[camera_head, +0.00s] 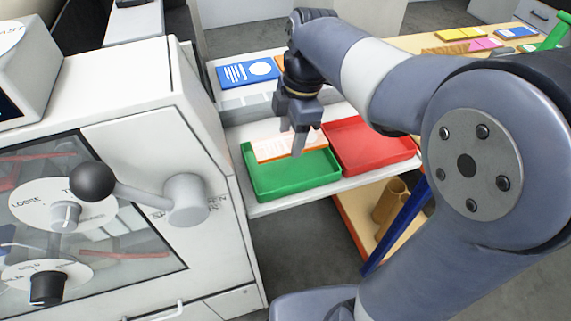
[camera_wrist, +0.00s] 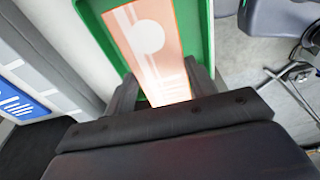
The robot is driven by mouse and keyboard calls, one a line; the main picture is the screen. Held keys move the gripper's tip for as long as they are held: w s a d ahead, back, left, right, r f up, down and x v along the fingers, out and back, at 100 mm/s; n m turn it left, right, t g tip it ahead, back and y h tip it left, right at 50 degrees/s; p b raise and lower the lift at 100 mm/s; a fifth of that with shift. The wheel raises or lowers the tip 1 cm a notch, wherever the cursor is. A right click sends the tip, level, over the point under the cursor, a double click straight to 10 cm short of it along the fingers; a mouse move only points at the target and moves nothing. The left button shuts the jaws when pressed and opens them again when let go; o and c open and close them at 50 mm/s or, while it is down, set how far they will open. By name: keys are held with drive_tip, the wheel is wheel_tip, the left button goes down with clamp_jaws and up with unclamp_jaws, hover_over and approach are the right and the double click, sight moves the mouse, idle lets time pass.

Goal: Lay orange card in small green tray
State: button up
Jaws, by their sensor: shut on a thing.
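The orange card (camera_wrist: 150,45) has a pale circle and pale bands and lies between my gripper's fingers in the wrist view. In the head view the orange card (camera_head: 280,146) shows over the back part of the small green tray (camera_head: 292,184). My gripper (camera_head: 299,146) points down over that tray and is shut on the card's near end. The green tray's wall (camera_wrist: 206,35) also shows around the card in the wrist view. I cannot tell whether the card touches the tray floor. The fingers hide part of the card.
A red tray (camera_head: 372,146) stands right beside the green one on the white shelf. A blue card (camera_head: 248,72) lies on the rack behind. A white machine with a black-knobbed lever (camera_head: 92,181) stands close on the left. Several colored cards (camera_head: 484,43) lie at the back right.

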sight(289, 165)
wheel_tip(289, 165, down, 7)
drive_tip(key=shift+r, duration=0.2)
drive_tip(key=shift+f, duration=0.1)
drive_tip(key=shift+f, duration=0.15)
drive_tip(key=o, duration=0.9)
drive_tip(key=shift+o, duration=0.2)
drive_tip(key=r, duration=0.4)
drive_tip(key=d+r, duration=0.1)
drive_tip(key=r, duration=0.7)
drive_tip(key=shift+w+d+r+p, duration=0.2)
drive_tip(key=shift+w+d+p, duration=0.1)
drive_tip(key=shift+d, duration=0.05)
